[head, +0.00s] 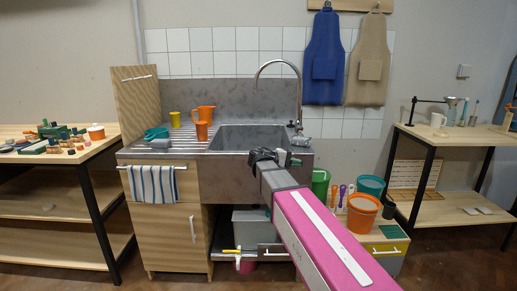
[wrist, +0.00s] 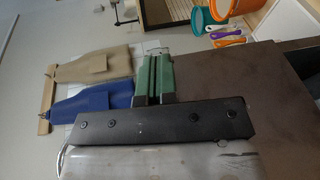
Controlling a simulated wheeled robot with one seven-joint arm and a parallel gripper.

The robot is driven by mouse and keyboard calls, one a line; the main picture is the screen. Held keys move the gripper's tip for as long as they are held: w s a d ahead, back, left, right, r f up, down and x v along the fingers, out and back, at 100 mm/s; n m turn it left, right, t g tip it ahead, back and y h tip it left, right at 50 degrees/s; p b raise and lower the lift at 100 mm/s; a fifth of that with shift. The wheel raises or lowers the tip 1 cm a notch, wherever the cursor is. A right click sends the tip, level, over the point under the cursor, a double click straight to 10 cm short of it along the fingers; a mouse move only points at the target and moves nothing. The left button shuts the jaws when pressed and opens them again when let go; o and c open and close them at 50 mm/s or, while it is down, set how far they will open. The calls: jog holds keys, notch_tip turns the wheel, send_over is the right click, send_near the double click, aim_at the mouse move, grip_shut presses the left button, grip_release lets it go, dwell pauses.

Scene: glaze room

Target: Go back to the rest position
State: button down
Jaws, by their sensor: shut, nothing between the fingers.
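My gripper (head: 290,160) is at the end of my pink arm, in front of the sink basin (head: 252,135) in the head view. Its fingers look small there and are partly hidden by my wrist. In the wrist view my gripper (wrist: 154,52) shows two green fingers side by side. They are shut with nothing between them. No object is in or touching the fingers.
A steel counter with orange jug (head: 205,113), orange cup (head: 201,131) and yellow cup (head: 175,119) stands behind. A cluttered wooden table (head: 70,150) is at left, a shelf (head: 455,135) at right. Buckets, including an orange one (head: 362,212), stand right of my arm.

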jog(key=s+d+f+g+y, duration=0.1)
jog(key=s+d+f+y, duration=0.15)
jog(key=f, duration=0.45)
jog(key=s+d+f+g+y, duration=0.1)
jog(key=s+f+y, duration=0.25)
jog(key=f, duration=0.25)
jog(key=s+d+f+g+y, duration=0.1)
jog(key=s+d+f+y, duration=0.1)
jog(key=s+f, duration=0.35)
jog(key=s+a+f+m+y, duration=0.2)
jog(key=s+f+m+y, duration=0.2)
jog(key=s+f+y, duration=0.3)
notch_tip(320, 180, down, 5)
jog(key=shift+s+a+f+g, duration=0.2)
jog(key=shift+s+g, duration=0.2)
jog(key=shift+s, duration=0.45)
